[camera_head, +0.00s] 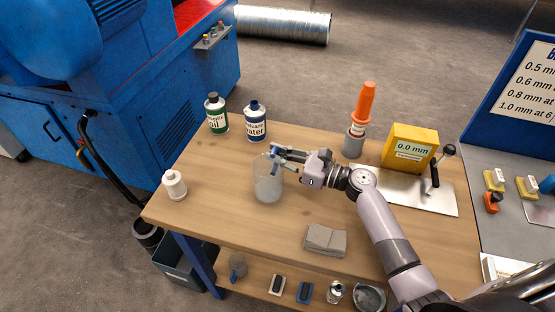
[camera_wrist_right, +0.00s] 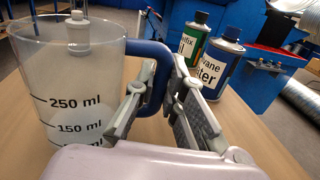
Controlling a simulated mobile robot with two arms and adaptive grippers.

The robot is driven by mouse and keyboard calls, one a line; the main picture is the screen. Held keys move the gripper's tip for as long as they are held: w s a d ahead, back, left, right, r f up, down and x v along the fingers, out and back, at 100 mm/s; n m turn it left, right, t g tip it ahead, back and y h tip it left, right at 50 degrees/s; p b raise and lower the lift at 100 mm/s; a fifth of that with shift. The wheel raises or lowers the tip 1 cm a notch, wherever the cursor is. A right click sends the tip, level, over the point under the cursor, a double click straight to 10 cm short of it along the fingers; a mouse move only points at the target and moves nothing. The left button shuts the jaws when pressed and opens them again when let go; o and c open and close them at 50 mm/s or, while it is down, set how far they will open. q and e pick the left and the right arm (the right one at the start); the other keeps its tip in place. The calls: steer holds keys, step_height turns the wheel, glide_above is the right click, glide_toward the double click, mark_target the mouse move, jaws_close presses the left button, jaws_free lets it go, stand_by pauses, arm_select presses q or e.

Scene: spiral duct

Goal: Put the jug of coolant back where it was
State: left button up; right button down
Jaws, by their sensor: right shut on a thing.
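The jug (camera_head: 267,186) is a clear measuring jug with ml marks and a blue handle, and it looks upright over the left-middle part of the wooden table. Something whitish shows in its lower part. It also shows large at the left of the right wrist view (camera_wrist_right: 65,85). My right gripper (camera_head: 287,160) comes from the right and is shut on the jug's blue handle (camera_wrist_right: 152,75). I cannot tell whether the jug's base touches the table top. My left gripper is not in view.
Behind the jug stand a green-labelled oil bottle (camera_head: 216,114) and a blue-labelled water bottle (camera_head: 255,122). A small white bottle (camera_head: 174,186) stands left. An orange-topped grey holder (camera_head: 354,143) and a yellow box (camera_head: 409,148) stand right. Folded grey cloths (camera_head: 325,240) lie in front.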

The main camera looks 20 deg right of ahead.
steer(key=shift+f, duration=0.8)
steer(key=shift+f, duration=0.15)
steer(key=c, duration=1.7)
jaws_free()
steer(key=shift+o, duration=0.2)
